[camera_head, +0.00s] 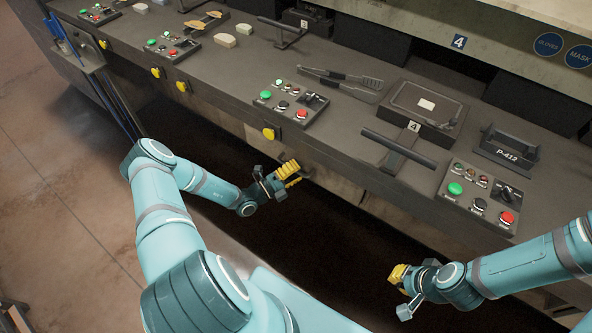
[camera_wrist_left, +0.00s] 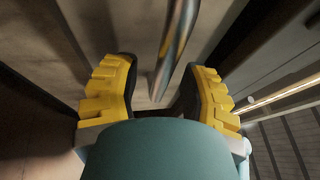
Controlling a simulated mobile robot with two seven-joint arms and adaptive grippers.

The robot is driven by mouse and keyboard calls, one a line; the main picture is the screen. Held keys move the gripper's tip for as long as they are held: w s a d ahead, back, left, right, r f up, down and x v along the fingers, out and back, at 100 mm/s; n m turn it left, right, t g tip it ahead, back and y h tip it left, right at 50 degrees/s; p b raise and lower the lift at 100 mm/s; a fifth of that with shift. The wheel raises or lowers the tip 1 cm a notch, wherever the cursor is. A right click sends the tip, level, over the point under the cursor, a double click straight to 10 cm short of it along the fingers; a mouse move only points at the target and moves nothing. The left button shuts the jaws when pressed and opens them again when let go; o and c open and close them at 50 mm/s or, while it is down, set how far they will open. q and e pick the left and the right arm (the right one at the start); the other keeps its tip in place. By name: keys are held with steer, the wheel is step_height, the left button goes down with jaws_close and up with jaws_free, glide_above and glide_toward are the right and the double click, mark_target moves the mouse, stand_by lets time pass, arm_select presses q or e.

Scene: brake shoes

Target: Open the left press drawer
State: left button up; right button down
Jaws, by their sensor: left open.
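One press drawer with a dark bar handle (camera_head: 280,35) sits at the top middle of the bench in the head view. Another, numbered 4 (camera_head: 425,103), has a long bar handle (camera_head: 400,148) further right. My left gripper (camera_head: 290,173) is open and empty, low in front of the bench's front edge, apart from both handles in the picture. In the left wrist view, a shiny metal rod (camera_wrist_left: 176,45) shows between and beyond the open fingers (camera_wrist_left: 160,98); I cannot tell what it belongs to. My right gripper (camera_head: 401,291) is at lower right, its jaws unclear.
Button panels (camera_head: 291,101) and (camera_head: 480,198) lie on the bench, with yellow knobs along its front. Tongs (camera_head: 342,82) lie between the drawers. A P-412 holder (camera_head: 507,149) stands at right. Dark open space lies below the bench front.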

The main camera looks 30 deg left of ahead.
arm_select(q)
jaws_close()
steer(key=shift+s, duration=0.1)
steer(key=s+a+p, duration=0.1)
steer(key=s+p, duration=0.1)
steer(key=s, duration=1.7)
steer(key=shift+s+a, duration=0.25)
steer(key=shift+s, duration=0.15)
jaws_free()
